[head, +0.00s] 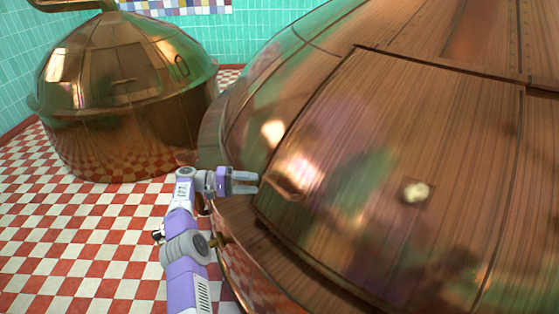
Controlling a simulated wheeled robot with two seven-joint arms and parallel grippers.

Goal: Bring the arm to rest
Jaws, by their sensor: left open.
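My left arm reaches up from the bottom of the head view. Its gripper (248,183) points right, with its grey fingers beside the lower left side of the large copper kettle (340,120). The left gripper is open, and I see nothing between its fingers. I cannot tell whether the fingertips touch the copper. My right gripper is not in view.
A smaller copper kettle (120,90) stands at the back left. A small pale knob (416,191) sits on the large kettle's panel. The red and white checkered floor (80,235) is clear at the left. Green tiled walls (250,40) close the back.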

